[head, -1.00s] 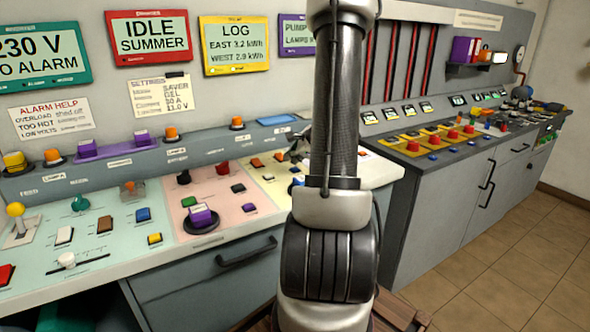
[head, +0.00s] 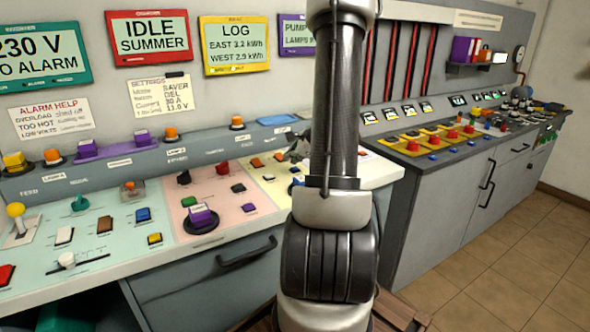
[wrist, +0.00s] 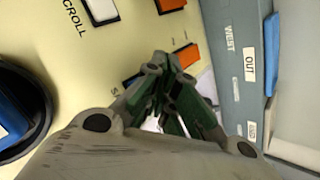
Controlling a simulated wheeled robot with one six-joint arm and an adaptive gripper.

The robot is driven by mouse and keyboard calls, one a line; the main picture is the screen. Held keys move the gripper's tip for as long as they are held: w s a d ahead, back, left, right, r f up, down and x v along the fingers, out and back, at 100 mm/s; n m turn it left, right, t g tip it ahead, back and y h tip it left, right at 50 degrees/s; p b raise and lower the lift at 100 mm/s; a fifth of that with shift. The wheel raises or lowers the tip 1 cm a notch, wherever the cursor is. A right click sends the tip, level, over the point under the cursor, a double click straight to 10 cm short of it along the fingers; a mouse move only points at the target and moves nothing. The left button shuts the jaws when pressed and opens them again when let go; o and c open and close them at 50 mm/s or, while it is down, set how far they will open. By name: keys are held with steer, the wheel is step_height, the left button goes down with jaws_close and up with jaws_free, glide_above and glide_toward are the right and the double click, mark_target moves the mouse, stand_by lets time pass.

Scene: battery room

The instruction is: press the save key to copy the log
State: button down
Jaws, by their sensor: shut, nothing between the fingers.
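My gripper (wrist: 160,68) is shut and empty, low over the cream panel (wrist: 75,75) in the wrist view. A dark-sided key (wrist: 131,79) is partly hidden beside its fingers, with a label starting with S next to it; I cannot read the rest. I cannot tell whether the fingertips touch a key. An orange key (wrist: 187,54) lies just beyond the fingertips. In the head view my gripper shows only partly, left of my arm, above the cream panel. The yellow-framed LOG screen (head: 235,45) reads EAST 3.2 kWh, WEST 2.9 kWh.
A white key (wrist: 101,10) lies near the word SCROLL, and a blue button (wrist: 12,122) sits in a black ring at left. A grey raised ledge (wrist: 228,70) with OUT and WEST labels borders the panel at right. The pink panel (head: 222,192) lies left of the cream one.

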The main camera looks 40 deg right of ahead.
steer(key=shift+f, duration=0.2)
steer(key=shift+f, duration=0.25)
steer(key=shift+f, duration=0.45)
stand_by(0.8)
steer(key=shift+r, duration=0.9)
steer(key=shift+r, duration=2.5)
